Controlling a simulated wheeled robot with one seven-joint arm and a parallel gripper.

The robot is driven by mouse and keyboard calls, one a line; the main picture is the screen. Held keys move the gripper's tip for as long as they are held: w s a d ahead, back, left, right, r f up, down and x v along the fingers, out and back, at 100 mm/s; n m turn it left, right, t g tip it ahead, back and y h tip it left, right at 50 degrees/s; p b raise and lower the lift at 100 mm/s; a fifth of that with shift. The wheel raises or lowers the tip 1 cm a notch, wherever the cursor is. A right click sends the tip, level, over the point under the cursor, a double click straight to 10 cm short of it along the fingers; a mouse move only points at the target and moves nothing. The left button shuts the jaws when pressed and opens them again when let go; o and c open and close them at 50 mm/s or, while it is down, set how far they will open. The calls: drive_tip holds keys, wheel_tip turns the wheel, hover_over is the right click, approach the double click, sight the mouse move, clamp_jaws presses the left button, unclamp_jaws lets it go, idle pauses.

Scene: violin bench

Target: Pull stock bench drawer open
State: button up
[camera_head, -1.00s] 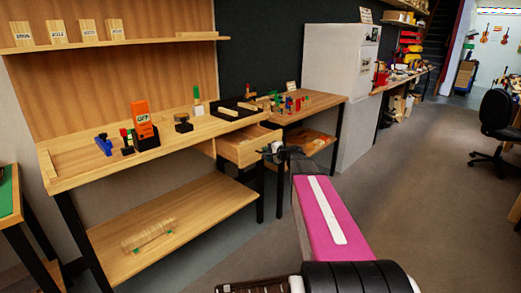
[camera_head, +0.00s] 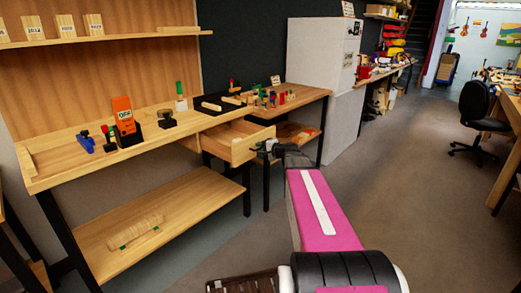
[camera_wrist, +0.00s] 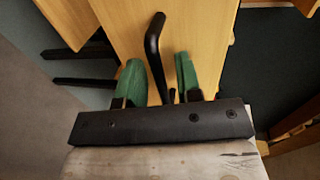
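The stock bench drawer (camera_head: 243,149) is a pale wooden box under the right end of the bench (camera_head: 196,128). It stands pulled partly out, and its inside shows from above. Its black bar handle (camera_wrist: 153,45) runs down the drawer front (camera_wrist: 192,22) in the wrist view, slightly slanted. My gripper (camera_wrist: 160,68) has green fingers on either side of the handle, close about it. The handle's lower end is hidden behind the gripper body. In the head view my gripper (camera_head: 268,148) is at the drawer front.
An orange box (camera_head: 122,115), clamps and small blocks stand on the bench top. A wooden piece (camera_head: 135,231) lies on the lower shelf (camera_head: 185,205). A small table (camera_head: 300,97) and a grey cabinet (camera_head: 323,75) stand to the right.

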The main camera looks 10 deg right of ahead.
drive_tip(key=v, duration=1)
drive_tip(key=shift+s+d, duration=0.2)
drive_tip(key=shift+s, duration=0.1)
drive_tip(key=s+a+f+n+g+h, duration=0.2)
drive_tip(key=s+a+f+n+g, duration=0.4)
drive_tip(key=a+f, duration=0.5)
drive_tip(key=s+a+f+n+g+h, duration=0.2)
drive_tip(key=s+f+n+g+h, duration=0.2)
drive_tip(key=s+f, duration=0.6)
drive_tip(key=shift+s+n+g+h, duration=0.4)
drive_tip(key=shift+s+g+h, duration=0.9)
drive_tip(key=shift+h, duration=0.3)
drive_tip(key=shift+o, duration=0.4)
drive_tip(key=shift+f, duration=0.15)
